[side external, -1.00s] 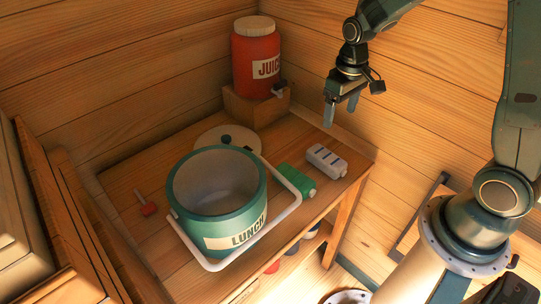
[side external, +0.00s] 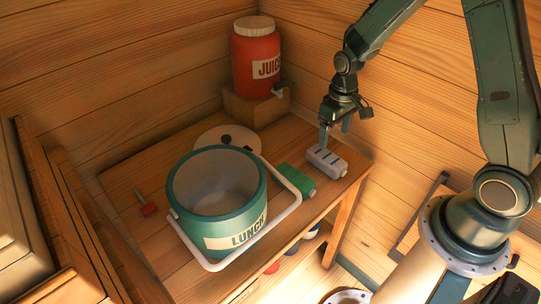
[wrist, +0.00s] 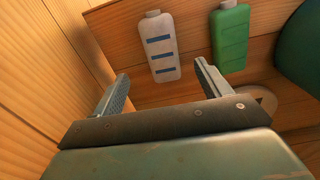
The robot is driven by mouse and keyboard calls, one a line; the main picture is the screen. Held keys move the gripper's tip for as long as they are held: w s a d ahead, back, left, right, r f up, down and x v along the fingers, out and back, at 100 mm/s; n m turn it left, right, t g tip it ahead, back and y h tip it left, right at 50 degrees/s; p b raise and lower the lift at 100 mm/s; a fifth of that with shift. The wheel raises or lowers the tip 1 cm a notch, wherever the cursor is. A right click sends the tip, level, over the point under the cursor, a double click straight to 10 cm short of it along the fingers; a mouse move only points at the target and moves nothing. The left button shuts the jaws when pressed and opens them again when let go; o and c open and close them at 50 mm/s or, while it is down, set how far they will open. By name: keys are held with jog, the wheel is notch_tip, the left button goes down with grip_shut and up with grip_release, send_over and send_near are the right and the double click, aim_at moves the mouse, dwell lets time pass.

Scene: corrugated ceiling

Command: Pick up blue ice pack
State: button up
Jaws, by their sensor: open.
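The ice pack with blue stripes (side external: 322,163) is a pale grey-white flat bottle lying on the wooden table near its right edge. In the wrist view the striped ice pack (wrist: 160,47) lies ahead of the fingers, its capped end pointing away. My gripper (side external: 335,134) is open and just above the pack in the side view. In the wrist view my gripper (wrist: 162,74) shows its two fingers spread wide, with nothing between them. I cannot tell whether a finger touches the pack.
A green ice pack (side external: 297,181) lies beside the striped one. A red juice jug (side external: 255,60) stands on a wooden block behind. A wooden wall (side external: 430,110) rises close on the right.

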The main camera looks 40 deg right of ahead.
aim_at(329, 157)
jog(key=shift+f, duration=1.75)
jog(key=shift+f, duration=0.1)
jog(key=shift+w+a+f, duration=0.1)
jog(key=shift+f, duration=2.4)
jog(key=c, duration=1.2)
jog(key=shift+c, duration=0.2)
jog(key=shift+r, duration=0.15)
notch_tip(329, 157, up, 20)
